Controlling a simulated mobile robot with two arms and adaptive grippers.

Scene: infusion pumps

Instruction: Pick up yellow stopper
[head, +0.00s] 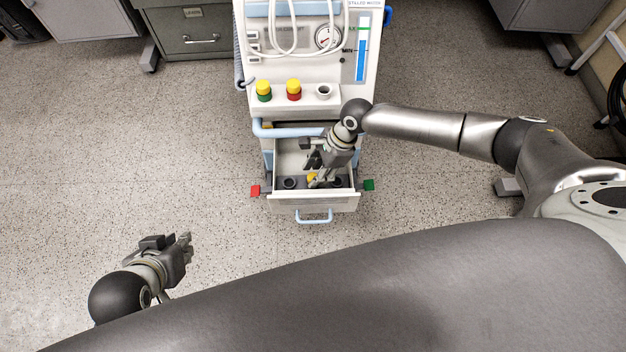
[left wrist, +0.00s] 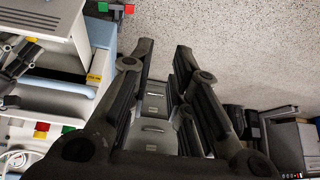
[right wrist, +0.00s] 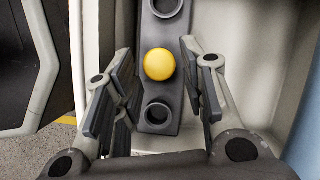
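The yellow stopper (right wrist: 159,64) is a round yellow ball-like top seated in a dark grey holder (right wrist: 158,95) inside the open drawer (head: 313,202). In the right wrist view it sits between two empty dark holes, just ahead of my right gripper fingers. My right gripper (right wrist: 156,95) is open, with one finger on each side of the holder, and nothing is held. In the head view my right gripper (head: 322,172) reaches down into the drawer and partly hides the stopper (head: 312,178). My left gripper (left wrist: 160,75) is open and empty, away from the drawer over the floor.
The pump cart (head: 305,60) stands behind the drawer. Its shelf holds a yellow-topped green item (head: 264,90), a yellow-topped red item (head: 293,90) and an empty round port (head: 324,90). Red (head: 255,190) and green (head: 369,185) tabs flank the drawer. Drawer walls are close around my right gripper.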

